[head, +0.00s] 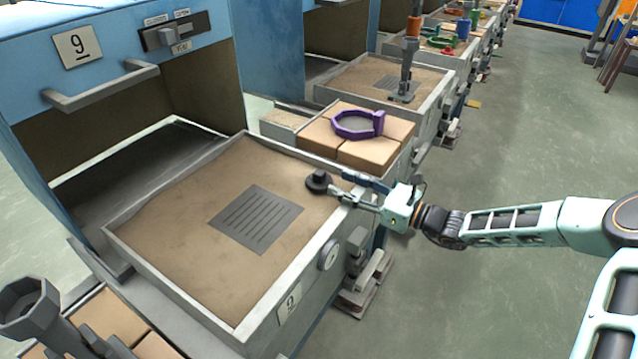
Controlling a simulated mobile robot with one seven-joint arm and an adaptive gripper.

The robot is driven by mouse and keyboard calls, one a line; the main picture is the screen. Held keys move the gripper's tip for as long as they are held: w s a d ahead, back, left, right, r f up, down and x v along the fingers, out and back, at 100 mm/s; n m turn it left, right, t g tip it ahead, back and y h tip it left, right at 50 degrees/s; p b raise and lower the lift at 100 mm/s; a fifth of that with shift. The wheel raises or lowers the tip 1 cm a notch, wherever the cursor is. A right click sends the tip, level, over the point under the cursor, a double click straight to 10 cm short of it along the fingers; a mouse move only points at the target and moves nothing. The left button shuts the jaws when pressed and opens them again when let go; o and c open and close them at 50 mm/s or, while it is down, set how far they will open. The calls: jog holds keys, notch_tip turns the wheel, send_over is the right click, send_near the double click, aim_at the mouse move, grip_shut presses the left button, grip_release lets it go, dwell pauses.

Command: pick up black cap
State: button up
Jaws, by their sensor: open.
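The black cap (319,181) sits on the sandy bed of the tray (290,285) marked 9, near its right corner beside the rim. It is dark and round with a small raised top. My gripper (342,185) reaches in from the right over the tray rim. Its fingers are open, with the tips just right of the cap. I cannot tell whether a finger touches the cap.
A grey slotted plate (256,219) lies in the tray's middle. A purple ring (357,125) rests on tan blocks (365,152) behind the cap. A blue cabinet (100,60) stands at left. A dark grey tool (40,313) stands at lower left.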

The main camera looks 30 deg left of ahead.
aim_at(324, 175)
jog(key=a, duration=0.2)
jog(key=a+b, duration=0.1)
jog(key=a, duration=0.3)
jog(key=shift+w+a+b, duration=0.15)
jog(key=shift+w+b, duration=0.15)
jog(key=shift+w, duration=0.05)
jog(key=shift+r, duration=0.1)
grip_shut()
